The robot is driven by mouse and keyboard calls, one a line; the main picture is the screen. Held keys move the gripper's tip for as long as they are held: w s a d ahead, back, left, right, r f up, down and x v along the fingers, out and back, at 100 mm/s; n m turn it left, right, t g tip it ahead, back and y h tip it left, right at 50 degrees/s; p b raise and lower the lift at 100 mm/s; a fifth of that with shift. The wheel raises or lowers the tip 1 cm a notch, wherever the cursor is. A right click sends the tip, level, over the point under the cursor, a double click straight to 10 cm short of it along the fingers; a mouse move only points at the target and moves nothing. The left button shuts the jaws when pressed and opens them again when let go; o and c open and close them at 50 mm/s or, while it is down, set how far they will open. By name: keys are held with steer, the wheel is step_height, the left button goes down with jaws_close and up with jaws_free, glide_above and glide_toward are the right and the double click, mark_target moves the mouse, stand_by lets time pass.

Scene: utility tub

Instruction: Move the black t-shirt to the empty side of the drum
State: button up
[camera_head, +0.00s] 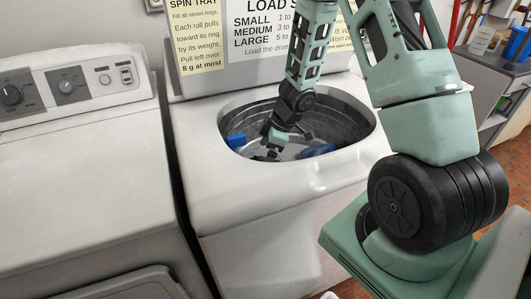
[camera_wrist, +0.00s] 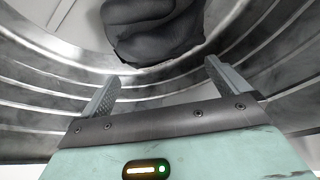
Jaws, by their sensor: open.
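The black t-shirt (camera_wrist: 155,32) shows in the wrist view as a crumpled dark grey bundle against the metal drum (camera_wrist: 45,72), ahead of the fingertips. My gripper (camera_wrist: 161,78) is open, its two fingers spread apart with nothing between them. A clear gap lies between the fingers and the cloth. In the head view, my gripper (camera_head: 272,146) reaches down into the open washer drum (camera_head: 345,118). My arm and gripper hide part of the drum floor there, and the shirt cannot be made out clearly.
Blue items lie in the drum at its left (camera_head: 235,140) and front right (camera_head: 316,151). The washer's white rim (camera_head: 215,165) surrounds the opening close to my arm. A sign panel (camera_head: 240,50) stands behind it. Another white machine (camera_head: 75,170) stands at left.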

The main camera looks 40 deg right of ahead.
steer(key=p+v, duration=0.5)
steer(key=v, duration=0.7)
steer(key=w+a+r+m+t+h, duration=0.1)
steer(key=w+a+r+h, duration=0.1)
steer(key=a+r, duration=0.35)
steer(key=w+a+r+m+t+h, duration=0.1)
steer(key=a+r+t, duration=0.15)
steer(key=a, duration=0.55)
steer(key=s+a+r+g, duration=0.2)
steer(key=s+a, duration=0.5)
steer(key=s, duration=0.5)
steer(key=s+a+r+g, duration=0.3)
steer(key=s+a, duration=0.4)
steer(key=s, duration=0.5)
steer(key=shift+a+r+m+g, duration=0.15)
steer(key=shift+a+m+g, duration=0.2)
steer(key=shift+g, duration=0.3)
